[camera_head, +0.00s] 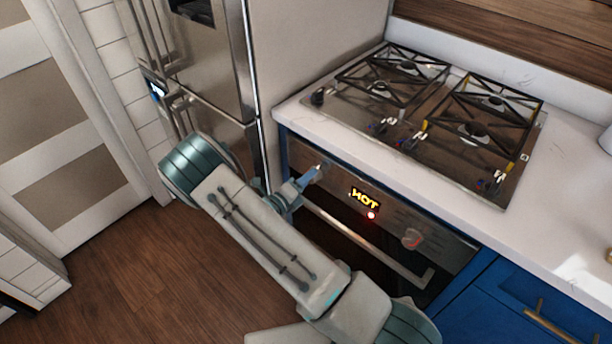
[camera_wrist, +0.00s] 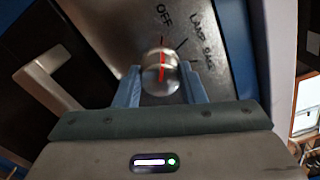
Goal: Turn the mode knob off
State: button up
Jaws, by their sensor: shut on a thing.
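The mode knob (camera_wrist: 160,72) is a round metal knob with a red pointer line. In the wrist view it sits between the two blue fingers of my gripper (camera_wrist: 160,88), which are shut on it. The red line points up the panel, close to the tick under the word OFF (camera_wrist: 164,14). A second label to its right seems to read LAMP and another word. In the head view my gripper (camera_head: 306,180) is at the left end of the oven's control panel (camera_head: 388,218), and the knob (camera_head: 321,168) is partly hidden by the fingers.
An oven display (camera_head: 364,198) shows glowing letters, seemingly HOT, with a red light below. Another knob (camera_head: 411,238) is to the right. The oven handle (camera_head: 365,243) runs below the panel. A gas hob (camera_head: 430,115) is on the white counter above; a steel fridge (camera_head: 205,60) stands left.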

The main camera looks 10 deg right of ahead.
jog(key=shift+n, duration=0.5)
jog(key=o, duration=1)
jog(key=b+v, duration=0.1)
jog(key=v, duration=1.3)
